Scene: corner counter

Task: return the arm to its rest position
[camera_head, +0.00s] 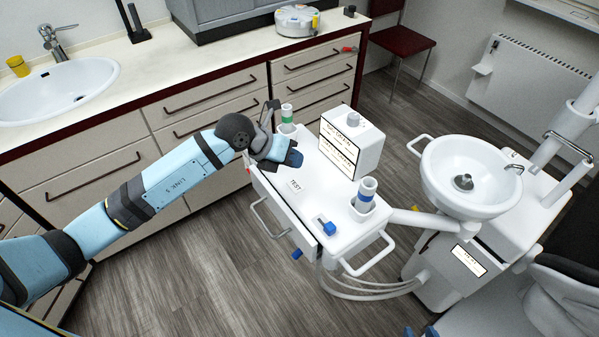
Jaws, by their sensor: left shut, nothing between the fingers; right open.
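The cart carries a white box with labels (350,146), a blue-banded tube (366,190) in a holder, and a small blue item (326,226). A white basin (470,178) stands to the right. Drawers (210,100) line the counter behind. Floor (180,280) at front left is clear.

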